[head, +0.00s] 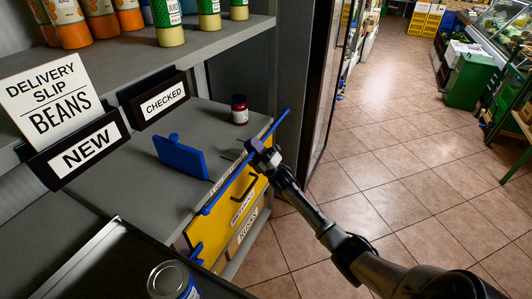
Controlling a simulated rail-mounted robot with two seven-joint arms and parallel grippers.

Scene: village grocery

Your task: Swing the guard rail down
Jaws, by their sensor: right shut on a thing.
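The blue guard rail (279,124) runs along the front edge of the grey shelf. Its far end shows beyond my gripper and its near part shows lower down towards the left. My right gripper (258,152) is at the rail's middle, shut on it; the jaws hide the rail there. My right arm reaches in from the lower right. My left gripper is not in view.
Below the rail is a yellow panel (212,235) with a black handle. A can (170,280) stands at the bottom. The tiled floor (410,180) at right is open.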

